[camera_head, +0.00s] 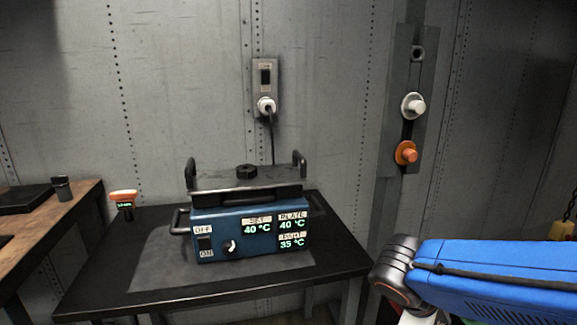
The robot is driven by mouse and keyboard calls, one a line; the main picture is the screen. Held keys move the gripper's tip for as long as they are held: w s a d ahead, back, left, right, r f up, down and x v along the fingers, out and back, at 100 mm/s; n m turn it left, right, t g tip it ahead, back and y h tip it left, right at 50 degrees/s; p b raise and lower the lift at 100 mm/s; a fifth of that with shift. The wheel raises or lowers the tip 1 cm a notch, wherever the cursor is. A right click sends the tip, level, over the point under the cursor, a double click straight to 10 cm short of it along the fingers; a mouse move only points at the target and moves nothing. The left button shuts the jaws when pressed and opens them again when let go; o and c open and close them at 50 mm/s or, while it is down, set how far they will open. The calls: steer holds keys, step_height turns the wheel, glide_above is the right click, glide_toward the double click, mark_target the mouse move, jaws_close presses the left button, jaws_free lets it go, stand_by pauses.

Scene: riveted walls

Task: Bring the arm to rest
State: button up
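My blue arm (495,270) reaches in from the right edge in the head camera view. It ends toward the left in a dark joint, with a pale link running down out of the bottom of the picture. My gripper is not visible, so I cannot see its fingers or whether it holds anything. The arm's visible part is right of the black table (330,258) and appears close to its right end. I cannot tell whether they touch.
A blue heater box (265,228) with lit displays, a switch and a knob stands on the table. Its cord runs to a wall outlet (265,88). An orange-topped device (124,200) is at left. A wooden table (60,225) is farther left. White (413,105) and orange knobs (406,153) are on the wall.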

steer(key=s+a+r+m+t+y, duration=0.2)
steer(key=s+r+m+y, duration=0.2)
steer(key=m, duration=0.5)
steer(key=y, duration=0.2)
steer(key=shift+t+y, duration=0.3)
steer(key=shift+t, duration=0.1)
